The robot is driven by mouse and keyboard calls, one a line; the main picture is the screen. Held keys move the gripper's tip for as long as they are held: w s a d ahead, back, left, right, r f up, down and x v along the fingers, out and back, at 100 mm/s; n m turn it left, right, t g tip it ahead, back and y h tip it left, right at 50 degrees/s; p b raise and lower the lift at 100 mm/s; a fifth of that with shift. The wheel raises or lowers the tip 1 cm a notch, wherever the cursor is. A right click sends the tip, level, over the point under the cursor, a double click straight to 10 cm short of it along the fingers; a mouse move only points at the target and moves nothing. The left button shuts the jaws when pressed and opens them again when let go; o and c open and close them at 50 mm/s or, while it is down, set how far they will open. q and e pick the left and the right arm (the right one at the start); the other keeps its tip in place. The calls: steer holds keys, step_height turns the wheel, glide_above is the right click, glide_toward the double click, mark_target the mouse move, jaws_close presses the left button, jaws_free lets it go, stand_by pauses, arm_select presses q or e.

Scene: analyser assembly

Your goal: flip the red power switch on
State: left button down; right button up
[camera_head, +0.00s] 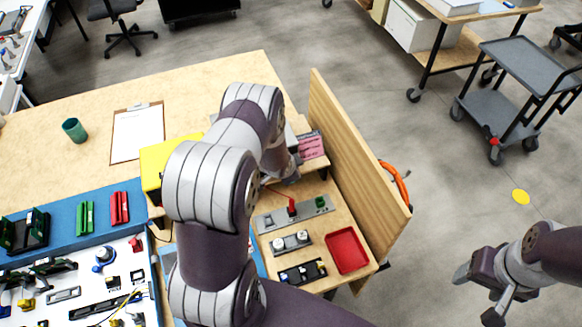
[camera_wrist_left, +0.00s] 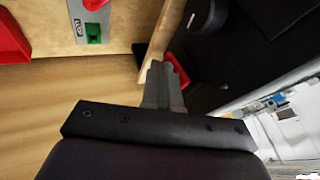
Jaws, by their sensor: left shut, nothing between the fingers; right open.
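My left gripper (camera_wrist_left: 164,70) is shut and empty in the left wrist view. Its tips are right beside a small red part (camera_wrist_left: 181,68) against a dark housing (camera_wrist_left: 240,50); I cannot tell whether they touch, or whether this part is the power switch. In the head view my left arm hides most of that area. A grey strip (camera_head: 268,222) on the wooden board carries a red knob (camera_head: 292,207) and a green one (camera_head: 320,203). The green one also shows in the left wrist view (camera_wrist_left: 93,33). My right gripper (camera_head: 480,294) is open and empty, off the table at right.
An upright wooden panel (camera_head: 355,150) borders the board on the right. A red tray (camera_head: 347,250) and a strip with round knobs (camera_head: 291,242) lie on the board. A yellow box (camera_head: 155,165) and a pink-fronted block (camera_head: 312,146) flank my left arm. A clipboard (camera_head: 138,133) lies behind.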

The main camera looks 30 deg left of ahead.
arm_select(q)
steer(key=shift+w+a+f+t+y+b, duration=0.15)
steer(key=shift+t+y+b, duration=0.2)
steer(key=shift+b, duration=0.65)
steer(key=shift+r, duration=0.2)
steer(key=shift+r+p, duration=0.55)
steer(key=shift+r, duration=0.1)
